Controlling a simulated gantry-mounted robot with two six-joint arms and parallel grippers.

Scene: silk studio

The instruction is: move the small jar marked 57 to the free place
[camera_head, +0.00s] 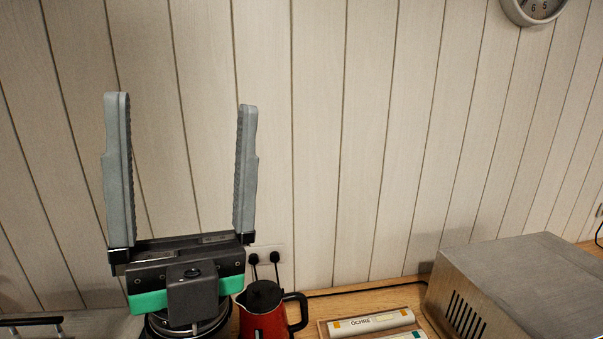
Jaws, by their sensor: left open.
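My left gripper (181,106) is raised in front of the panelled wall, its two long grey fingers pointing up. The fingers are wide apart with nothing between them. No small jar marked 57 shows in this view, and no free place for it can be made out. My right gripper is not in view.
A red kettle (266,318) with a black lid and handle stands just right of my left gripper. A box with rolls, one labelled OCHRE (371,323), lies beside it. A grey metal box (520,290) fills the lower right. A clock (533,8) hangs above.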

